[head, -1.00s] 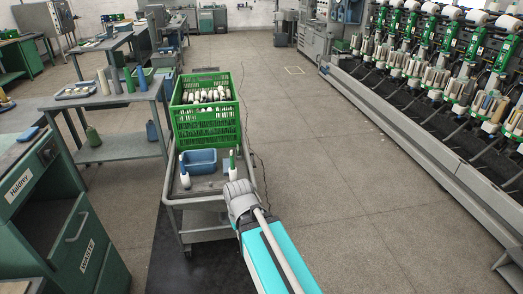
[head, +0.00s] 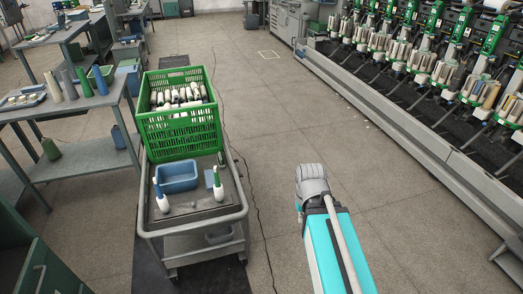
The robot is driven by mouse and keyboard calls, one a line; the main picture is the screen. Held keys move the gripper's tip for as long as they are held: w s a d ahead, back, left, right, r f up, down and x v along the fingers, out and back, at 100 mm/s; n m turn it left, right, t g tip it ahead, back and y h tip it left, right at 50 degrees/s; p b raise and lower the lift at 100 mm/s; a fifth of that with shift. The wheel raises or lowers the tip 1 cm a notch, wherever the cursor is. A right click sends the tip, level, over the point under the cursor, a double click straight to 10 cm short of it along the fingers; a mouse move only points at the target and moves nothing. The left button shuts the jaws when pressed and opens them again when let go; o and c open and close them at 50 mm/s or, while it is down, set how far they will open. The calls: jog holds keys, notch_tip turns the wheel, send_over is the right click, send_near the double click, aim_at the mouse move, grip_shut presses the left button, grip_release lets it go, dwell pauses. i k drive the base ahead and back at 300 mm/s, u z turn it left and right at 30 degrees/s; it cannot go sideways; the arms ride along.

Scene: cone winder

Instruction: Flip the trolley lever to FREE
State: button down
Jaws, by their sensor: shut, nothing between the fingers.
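The grey trolley (head: 195,225) stands left of centre in the head view, its front rail towards me. I cannot make out its lever or any FREE marking. My gripper (head: 311,172) is at the grey end of my teal arm, to the right of the trolley and apart from it in the picture. Its fingers are hard to make out from behind; it looks shut and empty.
On the trolley are a green crate (head: 180,128) of bobbins, a blue bin (head: 178,178) and two white bottles (head: 162,198) (head: 218,187). A dark cable (head: 250,200) runs along the floor beside it. The winder (head: 420,135) lines the right; open floor (head: 290,115) lies between.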

aim_at(236, 161)
jog(key=z, duration=0.1)
jog(key=i, duration=0.8)
jog(key=u, duration=0.45)
jog(key=i, duration=0.6)
jog(key=u, duration=0.65)
